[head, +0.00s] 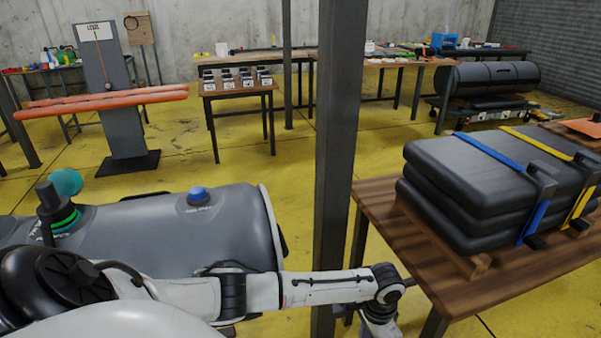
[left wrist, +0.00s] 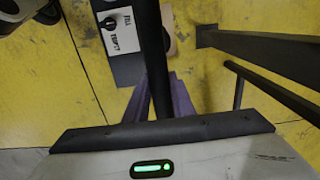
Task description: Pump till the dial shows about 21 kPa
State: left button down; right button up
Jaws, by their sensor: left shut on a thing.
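In the left wrist view my left gripper (left wrist: 162,84) has purple fingers shut on a long black bar (left wrist: 152,45), which runs up to the top of the picture. Beside the bar is a panel with a black selector knob (left wrist: 110,24) marked FILL and EMPTY. A grey inflated tube (head: 140,235) lies at the left, with a black fitting, green ring and teal disc (head: 65,183) on top. I see no readable dial face. My right gripper is out of view.
A dark post (head: 335,150) stands just behind my left forearm. A wooden table (head: 385,205) at the right holds strapped black slabs (head: 490,185). A grey stand with orange tubes (head: 105,102) and workbenches are farther back. Yellow floor lies open between.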

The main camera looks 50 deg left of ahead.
pick_arm(q)
notch_tip(320, 180, up, 5)
jog(key=p, duration=0.3)
jog(key=shift+w+r, duration=0.1)
jog(key=shift+r, duration=0.1)
jog(key=shift+r+b, duration=0.3)
jog(key=shift+r, duration=0.05)
notch_tip(320, 180, up, 13)
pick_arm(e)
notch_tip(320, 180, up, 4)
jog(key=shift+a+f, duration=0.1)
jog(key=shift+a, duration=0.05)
pick_arm(q)
jog(key=shift+w+a, duration=0.1)
notch_tip(320, 180, down, 24)
jog(key=b, duration=0.8)
jog(key=shift+s+r+b, duration=0.25)
jog(key=shift+s+b, duration=0.1)
jog(key=shift+s, duration=0.05)
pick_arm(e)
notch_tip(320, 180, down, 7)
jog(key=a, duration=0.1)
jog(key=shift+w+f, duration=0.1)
